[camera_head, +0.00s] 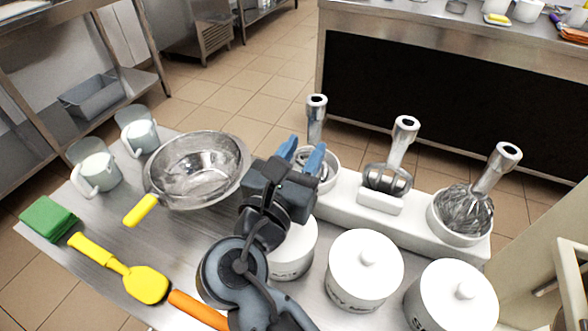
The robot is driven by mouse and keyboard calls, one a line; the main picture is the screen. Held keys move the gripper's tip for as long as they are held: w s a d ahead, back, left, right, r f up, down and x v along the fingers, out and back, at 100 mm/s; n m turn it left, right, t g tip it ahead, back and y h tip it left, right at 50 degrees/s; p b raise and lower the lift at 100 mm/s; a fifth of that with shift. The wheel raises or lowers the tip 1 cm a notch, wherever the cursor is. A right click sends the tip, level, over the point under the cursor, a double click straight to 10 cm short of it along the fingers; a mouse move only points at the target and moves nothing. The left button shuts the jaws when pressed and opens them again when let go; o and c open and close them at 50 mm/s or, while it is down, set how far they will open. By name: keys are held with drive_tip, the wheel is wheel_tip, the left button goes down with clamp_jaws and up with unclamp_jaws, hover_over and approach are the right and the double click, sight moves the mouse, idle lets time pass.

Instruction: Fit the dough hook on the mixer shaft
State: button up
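Three metal mixer attachments stand upright in a long white holder (345,212) at the right of the steel table. The left one (316,117), probably the dough hook, has its lower part in a round cup, partly hidden by my gripper. The middle one is a flat beater (401,148) and the right one a wire whisk (473,202). My gripper (302,152) is open, its two blue fingers apart, just left of and in front of the left attachment in this view. Nothing shows between the fingers. The mixer and its shaft are not in view.
White lidded canisters (364,270) stand along the near right side. A counter (450,22) stands behind, across open floor.

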sight(313, 135)
drive_tip(key=shift+p+x, duration=0.5)
drive_tip(key=shift+x, duration=1.95)
drive_tip(key=shift+r, duration=0.1)
clamp_jaws()
drive_tip(key=shift+c, duration=1.2)
unclamp_jaws()
drive_tip(key=c, duration=0.4)
drive_tip(key=shift+r, duration=0.1)
drive_tip(key=shift+c, duration=0.2)
drive_tip(key=shift+r+p, duration=2.45)
drive_tip(key=shift+p, duration=0.45)
